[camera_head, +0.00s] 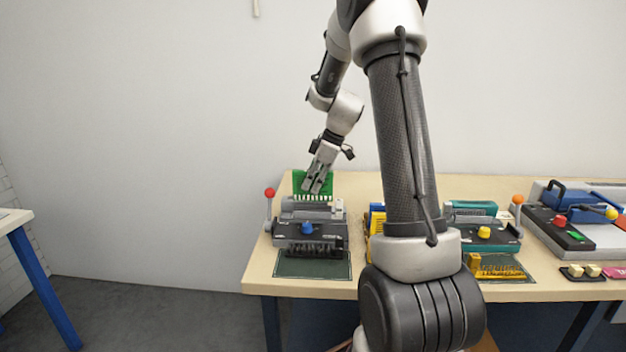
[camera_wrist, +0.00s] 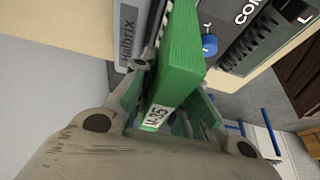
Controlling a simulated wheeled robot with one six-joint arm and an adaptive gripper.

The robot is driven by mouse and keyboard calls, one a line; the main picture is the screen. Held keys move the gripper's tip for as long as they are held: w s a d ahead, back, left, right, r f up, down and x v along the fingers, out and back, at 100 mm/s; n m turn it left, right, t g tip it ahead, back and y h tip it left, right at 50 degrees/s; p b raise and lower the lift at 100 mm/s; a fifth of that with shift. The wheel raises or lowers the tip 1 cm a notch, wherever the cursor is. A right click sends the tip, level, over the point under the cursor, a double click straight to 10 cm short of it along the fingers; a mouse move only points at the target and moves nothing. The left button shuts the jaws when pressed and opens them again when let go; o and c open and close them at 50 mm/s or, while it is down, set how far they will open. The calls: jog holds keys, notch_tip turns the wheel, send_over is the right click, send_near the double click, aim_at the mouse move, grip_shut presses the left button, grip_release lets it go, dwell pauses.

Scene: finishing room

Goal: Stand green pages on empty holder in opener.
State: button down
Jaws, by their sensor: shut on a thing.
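The green pages (camera_head: 299,181) stand upright above the back of a grey binding machine (camera_head: 322,228) at the left of the table. A row of comb-like teeth shows along their lower edge. My gripper (camera_head: 317,186) is shut on the green pages, which also show large in the wrist view (camera_wrist: 182,55) with a white label. The grey machine has a red-knobbed lever, a blue knob and a dark toothed row (camera_head: 309,246) along its front. I cannot tell whether the pages touch the machine, and I cannot make out the empty holder clearly.
A dark green mat (camera_head: 313,266) lies before the grey machine. Right of my arm stand a teal machine (camera_head: 478,216), a yellow comb-like piece (camera_head: 495,266) and a blue-handled machine (camera_head: 577,205). My arm hides part of the table's middle.

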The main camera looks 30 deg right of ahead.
aim_at(312, 200)
jog(key=shift+f, duration=2.2)
jog(key=shift+f, duration=0.5)
jog(key=c, duration=1.7)
grip_release()
jog(key=shift+v, duration=5.45)
jog(key=shift+s, duration=0.1)
